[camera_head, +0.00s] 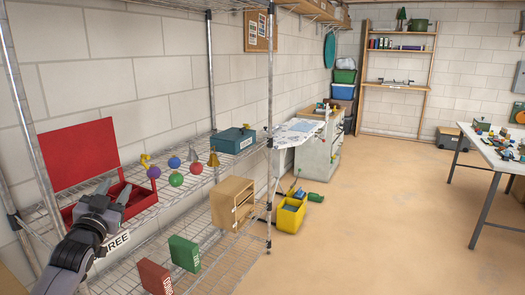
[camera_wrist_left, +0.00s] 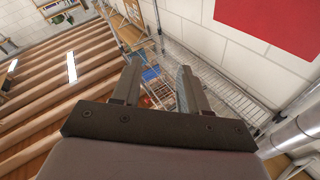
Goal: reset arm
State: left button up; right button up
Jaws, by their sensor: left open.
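My left arm comes in from the lower left in the head view. Its gripper (camera_head: 114,188) is at the open red box (camera_head: 141,197) on the wire shelf, in front of part of it. The jaws are open with nothing seen between them. In the left wrist view the two fingers (camera_wrist_left: 157,88) stand apart, and shelving and small items show far beyond them. The red lid (camera_head: 80,149) stands raised behind the box; a red panel (camera_wrist_left: 270,22) also shows in the wrist view. My right gripper is not in view.
Coloured balls (camera_head: 176,179) and a bell (camera_head: 213,158) are right of the red box, with a teal box (camera_head: 233,141) beyond. The lower shelf holds a wooden cabinet (camera_head: 232,204), a green box (camera_head: 184,254) and a red box (camera_head: 154,277). Shelf posts (camera_head: 270,110) stand close.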

pick_arm(q)
jog(key=s+d+f+g+b, duration=0.15)
jog(key=s+f, duration=0.25)
jog(key=f, duration=0.5)
jog(key=s+d+f+g+h, duration=0.1)
jog(key=s+d+f+g, duration=0.2)
jog(key=s+f, duration=0.35)
jog(key=s+d+f+g+b, duration=0.1)
jog(key=s+d+f+g, duration=0.15)
jog(key=f, duration=0.75)
jog(key=s+d+f+g, duration=0.1)
jog(key=s+d+f, duration=0.2)
jog(key=s, duration=0.5)
jog(key=s+d+f+n+g+h+b, duration=0.1)
jog(key=s+d+f, duration=0.1)
jog(key=s+f, duration=0.3)
jog(key=s+d+f+g, duration=0.1)
jog(key=s+d+f, duration=0.2)
jog(key=s, duration=0.8)
jog(key=shift+s+d+f+h+b, duration=0.3)
jog(key=shift+s+f+b, duration=0.1)
jog(key=shift+f, duration=0.45)
